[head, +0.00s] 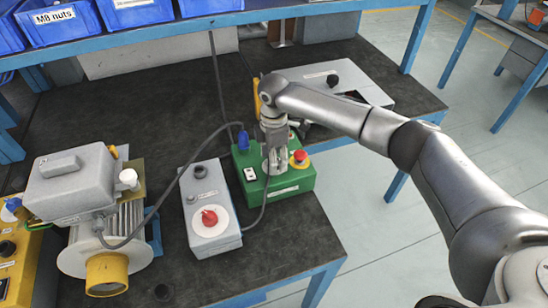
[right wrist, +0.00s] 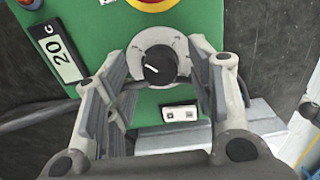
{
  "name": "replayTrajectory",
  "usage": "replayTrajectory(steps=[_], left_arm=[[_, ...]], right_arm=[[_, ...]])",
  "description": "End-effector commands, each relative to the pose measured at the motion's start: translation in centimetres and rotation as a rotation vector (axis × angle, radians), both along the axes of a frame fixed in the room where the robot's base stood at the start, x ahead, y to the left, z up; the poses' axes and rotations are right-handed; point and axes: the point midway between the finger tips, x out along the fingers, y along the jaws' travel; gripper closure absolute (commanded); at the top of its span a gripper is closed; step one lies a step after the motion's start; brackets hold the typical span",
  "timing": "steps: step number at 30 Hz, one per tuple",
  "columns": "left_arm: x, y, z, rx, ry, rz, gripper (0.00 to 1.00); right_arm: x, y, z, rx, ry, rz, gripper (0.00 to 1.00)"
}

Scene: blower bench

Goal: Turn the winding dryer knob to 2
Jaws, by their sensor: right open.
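The green box (head: 308,181) stands on the dark bench top, and it also shows in the right wrist view (right wrist: 92,18). On it is a black knob (right wrist: 158,68) with a short white pointer line, in the middle of a grey dial plate (right wrist: 155,45). The line slants from upper left to lower right; the dial numbers are not readable. My right gripper (right wrist: 160,82) is open over the knob, one finger on each side; I cannot tell whether they touch it. In the head view my right gripper (head: 275,157) hides the knob.
The box also bears a display reading 20 C (right wrist: 60,55), a red button (head: 299,158) and a white switch (right wrist: 180,114). A grey box with a red knob (head: 209,217) stands to its left, beside a motor (head: 107,235). Cables lie between them.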

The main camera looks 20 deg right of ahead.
Motion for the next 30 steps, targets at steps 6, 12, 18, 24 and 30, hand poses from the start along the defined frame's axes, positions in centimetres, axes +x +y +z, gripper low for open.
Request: replayTrajectory(steps=[6,12,18,24,30], left_arm=[[0.1,-0.2,0.0,-0.002,-0.002,0.000,0.60],[0.2,-0.2,0.0,-0.002,-0.002,0.000,0.60],[0.2,-0.3,0.0,-0.003,-0.001,0.000,0.60],[0.2,-0.3,0.0,-0.003,-0.001,0.000,0.60],[0.2,-0.3,0.0,-0.003,-0.001,0.000,0.60]], right_arm=[[0.1,0.0,4.0,0.001,-0.005,0.002,0.49],[0.1,0.0,8.2,0.001,-0.004,0.001,0.49],[0.1,0.0,10.8,0.001,-0.001,0.000,0.49],[0.0,0.0,11.5,0.000,0.000,0.000,0.49],[0.0,0.0,11.5,0.000,0.000,0.000,0.49]])
